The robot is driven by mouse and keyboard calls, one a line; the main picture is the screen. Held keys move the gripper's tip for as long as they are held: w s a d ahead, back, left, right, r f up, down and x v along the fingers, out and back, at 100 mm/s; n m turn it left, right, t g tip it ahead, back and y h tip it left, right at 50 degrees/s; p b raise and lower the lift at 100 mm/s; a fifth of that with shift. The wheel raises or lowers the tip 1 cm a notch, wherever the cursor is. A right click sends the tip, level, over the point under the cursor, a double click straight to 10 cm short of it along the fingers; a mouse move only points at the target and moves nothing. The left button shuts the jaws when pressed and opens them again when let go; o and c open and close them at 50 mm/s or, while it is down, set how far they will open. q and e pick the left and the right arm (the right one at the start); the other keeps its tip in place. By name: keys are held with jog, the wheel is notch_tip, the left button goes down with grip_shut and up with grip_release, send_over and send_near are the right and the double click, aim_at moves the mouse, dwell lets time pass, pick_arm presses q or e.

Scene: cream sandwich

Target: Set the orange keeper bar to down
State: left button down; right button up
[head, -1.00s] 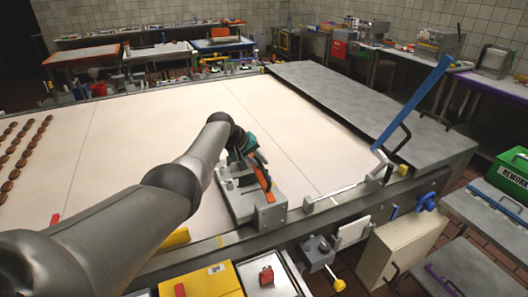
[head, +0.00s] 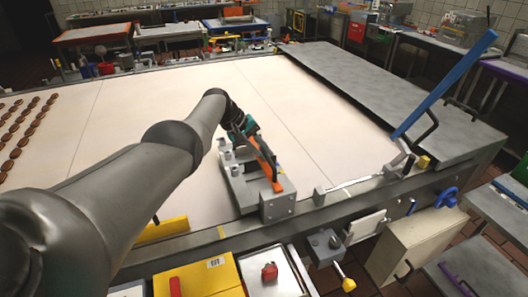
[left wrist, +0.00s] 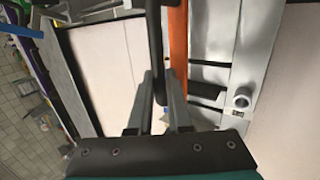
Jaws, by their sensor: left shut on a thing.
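The orange keeper bar (head: 268,168) is on a grey metal fixture (head: 278,206) at the front edge of the pale table. It stands tilted, its lower end at the fixture's front block. My left gripper (head: 245,132) is at the bar's upper end and hides part of it. In the left wrist view, my left gripper (left wrist: 158,98) has its fingers closed around a dark rod-like handle (left wrist: 154,45). The orange bar (left wrist: 178,60) runs close along the right of that handle. My right gripper is not in view.
A blue lever (head: 445,85) rises at the right beside a grey raised plate (head: 385,95). A yellow box (head: 200,280) and a tray with a red knob (head: 269,271) lie at the front. The pale table (head: 165,125) is clear behind the fixture.

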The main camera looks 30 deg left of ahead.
pick_arm(q)
jog(key=shift+s+f, duration=0.1)
jog(key=shift+f, duration=0.05)
jog(key=c, duration=1.1)
grip_release()
jog(key=p+v, duration=0.4)
jog(key=v, duration=0.2)
jog(key=shift+p, duration=0.4)
jog(key=p, duration=0.1)
send_near(262, 150)
jog(key=shift+v, duration=2.2)
jog(key=shift+s+d+f, duration=0.1)
jog(key=shift+s+d, duration=0.05)
jog(key=shift+s, duration=0.05)
